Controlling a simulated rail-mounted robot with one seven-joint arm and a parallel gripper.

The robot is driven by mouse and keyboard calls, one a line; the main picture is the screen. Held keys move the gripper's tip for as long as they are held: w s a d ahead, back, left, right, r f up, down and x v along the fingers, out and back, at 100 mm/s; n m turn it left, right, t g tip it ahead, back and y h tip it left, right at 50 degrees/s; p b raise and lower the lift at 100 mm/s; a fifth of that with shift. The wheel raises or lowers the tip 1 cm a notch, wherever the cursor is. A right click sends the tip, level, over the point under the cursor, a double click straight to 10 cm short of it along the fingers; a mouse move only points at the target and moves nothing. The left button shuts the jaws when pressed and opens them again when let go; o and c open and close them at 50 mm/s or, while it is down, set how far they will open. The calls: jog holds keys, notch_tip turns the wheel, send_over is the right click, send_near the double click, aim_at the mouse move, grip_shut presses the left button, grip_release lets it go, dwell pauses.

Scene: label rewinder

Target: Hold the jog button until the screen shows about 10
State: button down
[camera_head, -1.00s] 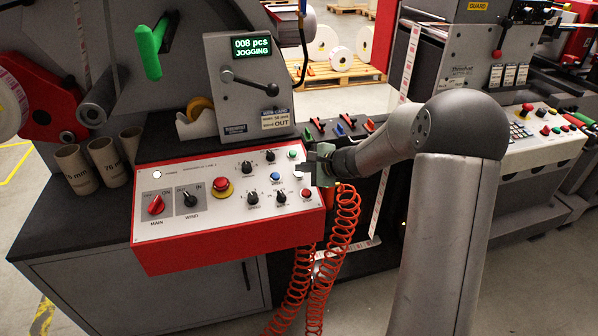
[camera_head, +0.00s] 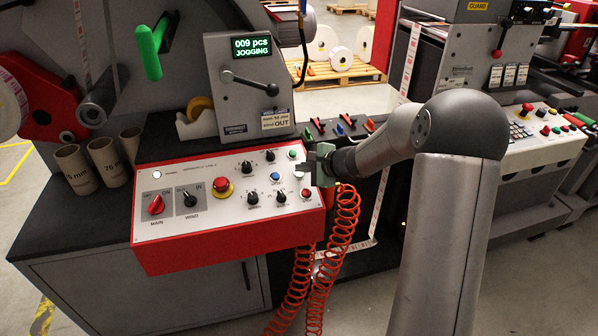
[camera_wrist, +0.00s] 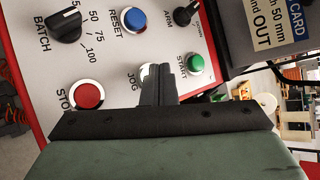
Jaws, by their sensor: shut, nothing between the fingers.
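The small screen (camera_head: 252,47) in the head view reads "009 pcs JOGGING". The control panel (camera_head: 165,232) is a white face in a red frame. In the wrist view the pale jog button (camera_wrist: 145,70) is mostly hidden behind my fingers, with the label JOG beside it. My gripper (camera_wrist: 160,72) is shut and empty, its fingertips over that button, seemingly pressing it. In the head view my gripper (camera_head: 308,164) is at the panel's right end.
The green START button (camera_wrist: 195,63) and red STOP button (camera_wrist: 87,95) flank the jog button closely. The blue RESET button (camera_wrist: 133,20) and BATCH knob (camera_wrist: 66,25) lie beyond. A red coiled hose (camera_head: 345,215) hangs below my gripper.

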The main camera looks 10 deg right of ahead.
jog(key=shift+r, duration=0.1)
jog(key=shift+s+r, duration=0.2)
jog(key=shift+r, duration=0.5)
jog(key=shift+r+p, duration=0.1)
jog(key=shift+p, duration=0.2)
jog(key=r+p, duration=0.1)
jog(key=r, duration=0.1)
jog(key=s+r+p, duration=0.1)
jog(key=r, duration=0.1)
jog(key=shift+s+r, duration=0.2)
jog(key=shift+r, duration=0.1)
